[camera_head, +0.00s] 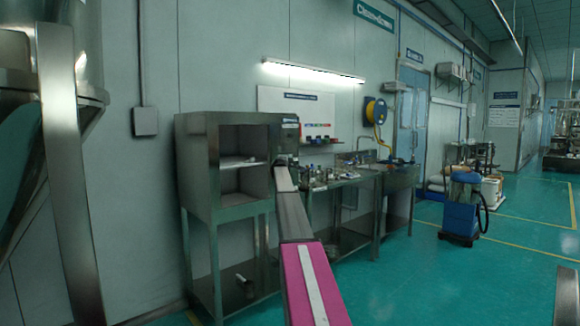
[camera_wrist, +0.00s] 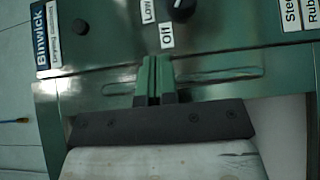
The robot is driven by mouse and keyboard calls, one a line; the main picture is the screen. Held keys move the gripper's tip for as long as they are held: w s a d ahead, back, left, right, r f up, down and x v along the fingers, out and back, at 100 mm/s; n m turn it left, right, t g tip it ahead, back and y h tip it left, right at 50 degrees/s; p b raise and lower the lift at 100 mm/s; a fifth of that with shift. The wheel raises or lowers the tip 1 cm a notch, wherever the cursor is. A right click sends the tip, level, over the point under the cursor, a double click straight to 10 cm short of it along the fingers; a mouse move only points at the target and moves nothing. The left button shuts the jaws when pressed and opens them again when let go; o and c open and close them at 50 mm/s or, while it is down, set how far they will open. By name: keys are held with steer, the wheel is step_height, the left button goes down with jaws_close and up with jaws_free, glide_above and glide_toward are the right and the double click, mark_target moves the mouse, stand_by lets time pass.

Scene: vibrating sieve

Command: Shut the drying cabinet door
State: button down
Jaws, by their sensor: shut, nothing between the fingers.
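The drying cabinet (camera_head: 197,160) is a grey steel box on legs against the wall. Its front stands open, with two shelf compartments visible inside. I cannot clearly make out its door; my arm covers part of the right side. My gripper (camera_wrist: 154,68) is shut and empty, its two green-looking fingers together against or just in front of a shiny steel face. That face carries a Binwick label (camera_wrist: 41,38) and a black knob (camera_wrist: 181,8) with an "Off" mark (camera_wrist: 167,36). I cannot tell whether the fingertips touch it.
A steel bench (camera_head: 345,181) with glassware and a sink stands right of the cabinet. A blue vacuum cleaner (camera_head: 462,210) stands on the green floor farther right. The floor in front is mostly clear.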

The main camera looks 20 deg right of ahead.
steer(key=w, duration=0.2)
steer(key=shift+w+a, duration=0.15)
steer(key=shift+w, duration=0.25)
steer(key=shift+w+a, duration=0.1)
steer(key=shift+a, duration=0.05)
steer(key=s+d, duration=0.7)
steer(key=s, duration=0.6)
steer(key=shift+d, duration=0.3)
